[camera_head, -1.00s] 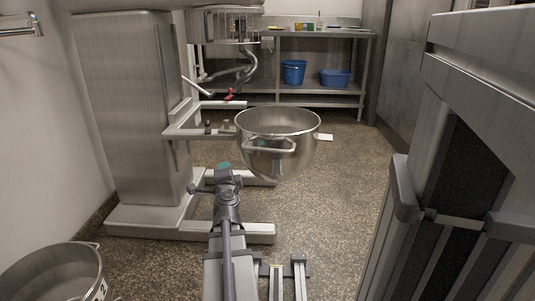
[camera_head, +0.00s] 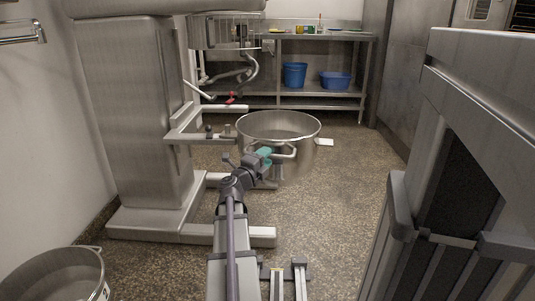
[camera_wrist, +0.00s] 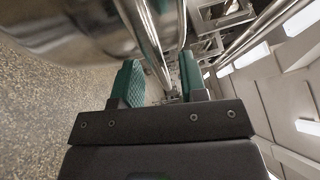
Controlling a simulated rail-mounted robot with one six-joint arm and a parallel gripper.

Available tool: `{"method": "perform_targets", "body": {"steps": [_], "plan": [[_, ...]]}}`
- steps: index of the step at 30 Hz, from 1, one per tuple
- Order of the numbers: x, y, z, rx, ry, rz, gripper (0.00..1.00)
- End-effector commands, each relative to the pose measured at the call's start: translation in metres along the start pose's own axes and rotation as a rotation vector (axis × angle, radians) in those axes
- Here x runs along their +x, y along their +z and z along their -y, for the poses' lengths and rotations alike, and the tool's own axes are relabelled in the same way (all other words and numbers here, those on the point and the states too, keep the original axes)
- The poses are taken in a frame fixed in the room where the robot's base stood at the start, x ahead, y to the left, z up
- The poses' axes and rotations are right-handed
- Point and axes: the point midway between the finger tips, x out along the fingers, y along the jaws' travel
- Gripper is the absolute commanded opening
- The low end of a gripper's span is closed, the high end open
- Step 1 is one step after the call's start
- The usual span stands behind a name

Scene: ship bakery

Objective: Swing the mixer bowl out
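The steel mixer bowl (camera_head: 255,128) hangs to the right of the mixer column (camera_head: 133,110), beside the mixer's bowl-support arms (camera_head: 200,136). Its looped handle (camera_head: 290,153) faces me. My gripper (camera_head: 266,154) is at the left part of this handle, close to the bowl's front wall. In the wrist view my gripper (camera_wrist: 161,78) has its two green fingers apart. The handle bar (camera_wrist: 142,22) runs down toward the gap between them, beside the shiny bowl wall (camera_wrist: 60,30). I cannot tell whether the fingers touch the bar.
Another steel bowl (camera_head: 58,275) stands at the lower left. A shelf table (camera_head: 320,38) with a blue bucket (camera_head: 294,75) and blue tub (camera_head: 335,79) stands at the back. Speckled floor (camera_head: 345,190) is clear right of the bowl.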

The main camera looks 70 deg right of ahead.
Motion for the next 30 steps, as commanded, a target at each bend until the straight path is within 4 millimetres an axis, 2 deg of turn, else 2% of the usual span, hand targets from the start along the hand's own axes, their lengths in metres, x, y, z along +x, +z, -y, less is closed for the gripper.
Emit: {"method": "perform_targets", "body": {"steps": [3, 11, 23, 30], "plan": [[0.0141, 0.0009, 0.0004, 0.000, 0.001, 0.001, 0.39], [0.0162, -0.0001, -0.0004, 0.000, 0.001, 0.001, 0.39], [0.0160, 0.0000, -0.0003, 0.000, 0.001, 0.001, 0.02], [0.0158, 0.0000, -0.0003, 0.000, 0.001, 0.001, 0.00]]}}
